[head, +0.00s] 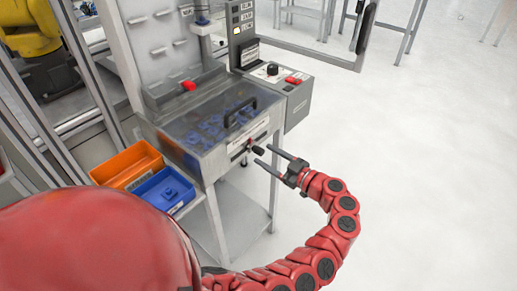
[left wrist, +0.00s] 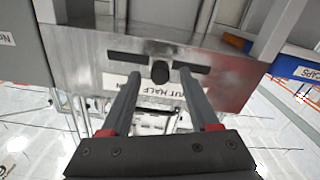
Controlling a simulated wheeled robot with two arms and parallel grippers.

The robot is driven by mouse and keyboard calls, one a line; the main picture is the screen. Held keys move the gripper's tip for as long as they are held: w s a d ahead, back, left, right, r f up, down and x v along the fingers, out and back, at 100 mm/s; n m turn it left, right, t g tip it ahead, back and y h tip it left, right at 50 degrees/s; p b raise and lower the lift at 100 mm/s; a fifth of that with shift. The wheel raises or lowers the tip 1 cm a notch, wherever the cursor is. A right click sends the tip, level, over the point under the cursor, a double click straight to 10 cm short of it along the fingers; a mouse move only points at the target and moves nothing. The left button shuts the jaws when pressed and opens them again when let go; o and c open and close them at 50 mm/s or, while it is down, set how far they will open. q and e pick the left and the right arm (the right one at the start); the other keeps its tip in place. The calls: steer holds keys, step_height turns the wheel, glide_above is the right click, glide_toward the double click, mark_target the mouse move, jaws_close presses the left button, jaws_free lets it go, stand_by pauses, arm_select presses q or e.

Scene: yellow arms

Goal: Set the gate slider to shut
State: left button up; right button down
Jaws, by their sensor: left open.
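The gate slider's black knob (head: 258,150) sticks out of the front of the grey cabinet. In the left wrist view the knob (left wrist: 160,72) stands near the middle of a dark horizontal slot. A white label (left wrist: 156,84) by the slot appears upside down; "HALF" is readable and the other words are partly hidden by my fingers. My left gripper (head: 268,157) is open and empty. Its two fingers point at the cabinet front, and in the left wrist view they lie on either side of the knob. I cannot tell whether they reach around it. My right gripper is not in view.
The cabinet has a clear lid with a black handle (head: 240,112) over blue parts. A control box (head: 272,84) with a dark knob and red switch adjoins it. Orange (head: 127,163) and blue (head: 165,189) bins sit at its left. The floor at right is clear.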

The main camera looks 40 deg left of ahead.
mark_target(263, 153)
arm_select(q)
steer(key=shift+w+a, duration=0.15)
steer(key=shift+a, duration=1.85)
jaws_close()
